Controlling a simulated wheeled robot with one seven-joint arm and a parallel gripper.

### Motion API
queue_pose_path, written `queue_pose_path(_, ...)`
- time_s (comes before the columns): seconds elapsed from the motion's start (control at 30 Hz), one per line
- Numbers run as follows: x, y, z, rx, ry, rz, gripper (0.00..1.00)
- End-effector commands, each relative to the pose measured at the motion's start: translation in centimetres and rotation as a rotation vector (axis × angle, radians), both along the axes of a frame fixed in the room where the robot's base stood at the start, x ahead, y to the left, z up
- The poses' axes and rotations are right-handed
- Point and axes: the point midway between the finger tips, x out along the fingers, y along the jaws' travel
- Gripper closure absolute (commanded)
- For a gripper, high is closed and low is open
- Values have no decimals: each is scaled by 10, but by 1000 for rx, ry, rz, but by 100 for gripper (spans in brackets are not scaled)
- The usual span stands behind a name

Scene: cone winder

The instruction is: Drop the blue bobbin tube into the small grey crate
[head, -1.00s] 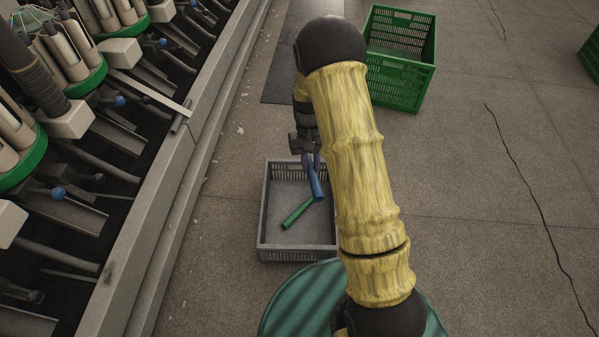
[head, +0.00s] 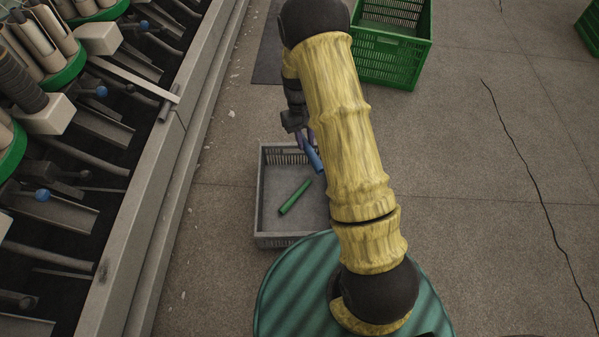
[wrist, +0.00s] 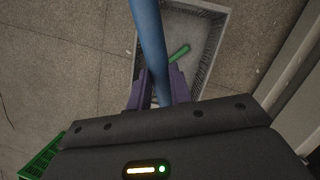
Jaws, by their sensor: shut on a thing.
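The blue bobbin tube (head: 314,158) is held in my gripper (head: 306,142), over the far right part of the small grey crate (head: 258,205). In the wrist view the blue tube (wrist: 150,50) runs up out of the picture from between the purple fingers of my gripper (wrist: 158,85), which are shut on it. The grey crate (wrist: 217,60) lies below and beyond it in that view. How high the tube is above the crate floor is hard to tell. My arm hides the crate's right side in the head view.
A green tube (head: 295,197) lies inside the grey crate. A large green crate (head: 392,62) stands on the floor at the far right. The winder machine (head: 100,150) with its ledge runs along the left.

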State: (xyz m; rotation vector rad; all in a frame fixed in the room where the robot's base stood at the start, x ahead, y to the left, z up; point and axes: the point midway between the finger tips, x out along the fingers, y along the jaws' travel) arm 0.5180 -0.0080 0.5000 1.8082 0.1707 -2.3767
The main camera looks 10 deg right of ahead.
Motion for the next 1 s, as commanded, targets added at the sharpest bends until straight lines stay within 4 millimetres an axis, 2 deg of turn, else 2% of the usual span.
queue_pose_path(0.03,1,-4,-14,-1,3,83,100)
queue_pose_path(0.3,15,-24,-72,-2,4,708,100)
queue_pose_path(0.5,25,-30,-112,-1,4,1207,100)
queue_pose_path(0.77,34,-24,-163,2,4,1867,100)
queue_pose_path(1.0,33,-7,-206,4,2,2456,100)
